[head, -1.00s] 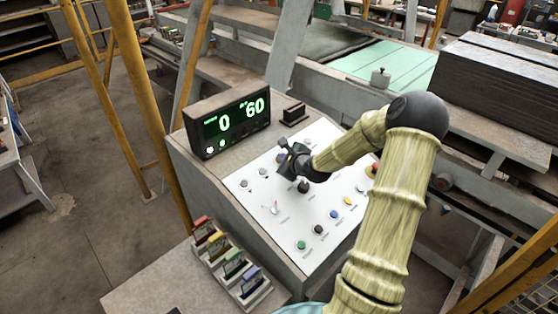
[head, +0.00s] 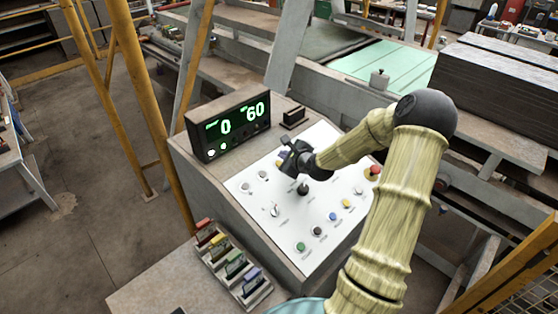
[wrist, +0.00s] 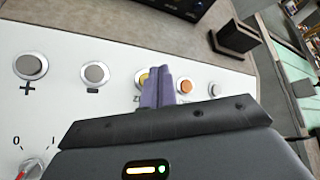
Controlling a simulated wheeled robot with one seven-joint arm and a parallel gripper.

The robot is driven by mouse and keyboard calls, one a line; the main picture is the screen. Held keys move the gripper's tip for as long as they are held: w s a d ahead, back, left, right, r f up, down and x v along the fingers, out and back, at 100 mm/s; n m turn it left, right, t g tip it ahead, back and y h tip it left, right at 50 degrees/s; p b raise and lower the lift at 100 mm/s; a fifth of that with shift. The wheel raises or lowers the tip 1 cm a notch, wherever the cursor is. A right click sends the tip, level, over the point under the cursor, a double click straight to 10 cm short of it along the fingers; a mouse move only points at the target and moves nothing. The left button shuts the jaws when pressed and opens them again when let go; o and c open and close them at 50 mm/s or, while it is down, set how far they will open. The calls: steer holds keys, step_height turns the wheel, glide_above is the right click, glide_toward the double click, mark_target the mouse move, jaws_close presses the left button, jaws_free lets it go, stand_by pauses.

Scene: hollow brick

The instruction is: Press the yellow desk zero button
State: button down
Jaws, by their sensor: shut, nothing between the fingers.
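In the wrist view a yellow button (wrist: 141,79) sits on the white panel, partly hidden behind my gripper's fingers (wrist: 160,78). The label below it is mostly covered. My gripper is shut, with its purple fingers together and nothing between them. The fingertips overlap the yellow button's right side in this view; I cannot tell whether they touch it. In the head view my gripper (head: 281,157) is over the upper part of the desk panel (head: 270,225), and the arm hides the buttons beneath it. Another yellow button (head: 346,203) shows in the lower row.
An orange button (wrist: 185,87) is close right of the fingers, with a grey one (wrist: 214,88) beyond. Grey plus (wrist: 30,66) and minus (wrist: 95,74) buttons are left. A black joystick (head: 303,188) stands below my gripper. The display (head: 228,122) reads 0 and 60.

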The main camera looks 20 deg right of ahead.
mark_target(275, 181)
steer(key=r+p, duration=0.1)
steer(key=s+r+p, duration=0.1)
steer(key=r, duration=0.1)
steer(key=shift+d, duration=0.15)
steer(key=shift+w, duration=0.1)
stand_by(0.6)
